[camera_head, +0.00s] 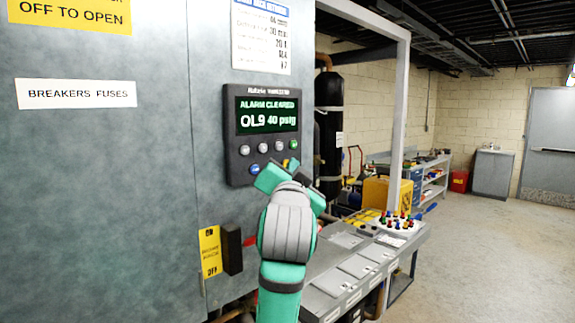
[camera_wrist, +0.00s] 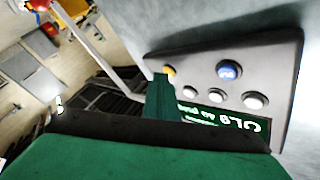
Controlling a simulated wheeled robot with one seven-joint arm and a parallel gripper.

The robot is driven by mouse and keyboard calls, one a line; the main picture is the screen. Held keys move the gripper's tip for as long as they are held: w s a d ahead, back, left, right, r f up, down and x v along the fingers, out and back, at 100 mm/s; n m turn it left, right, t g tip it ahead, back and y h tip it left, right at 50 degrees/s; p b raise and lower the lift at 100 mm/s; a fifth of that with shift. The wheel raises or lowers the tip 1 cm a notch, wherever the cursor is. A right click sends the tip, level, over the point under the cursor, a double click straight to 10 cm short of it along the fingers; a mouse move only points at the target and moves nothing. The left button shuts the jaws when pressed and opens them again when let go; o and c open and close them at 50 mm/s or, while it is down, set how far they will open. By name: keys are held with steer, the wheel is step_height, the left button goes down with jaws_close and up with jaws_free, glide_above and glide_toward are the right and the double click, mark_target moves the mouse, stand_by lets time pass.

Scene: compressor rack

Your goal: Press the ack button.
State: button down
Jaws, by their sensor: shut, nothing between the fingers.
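A dark control panel (camera_head: 232,118) is mounted on the grey cabinet front. Its lit screen (camera_head: 267,113) reads "ALARM CLEARED" and "OL9 40 psig". Below the screen is a row of pale round buttons (camera_head: 264,147) with a green one (camera_head: 293,144) at the right end. A blue button (camera_head: 253,169) sits lower left; it also shows in the wrist view (camera_wrist: 230,72). A yellow button (camera_wrist: 169,73) shows right beside my fingertip. The button labels are too small to read, so I cannot tell which is ack. My gripper (camera_head: 281,172) is shut and empty at the panel's lower edge; contact is unclear.
A dark handle (camera_head: 232,249) sticks out from the cabinet below the panel, by a yellow tag (camera_head: 210,252). A grey bench (camera_head: 350,268) with colored knobs (camera_head: 398,222) stands to the right of my arm. Open floor (camera_head: 480,260) lies farther right.

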steer(key=shift+s+d, duration=0.45)
steer(key=shift+s, duration=0.15)
steer(key=s+d, duration=0.3)
steer(key=shift+s+d, duration=0.1)
steer(key=shift+s, duration=0.3)
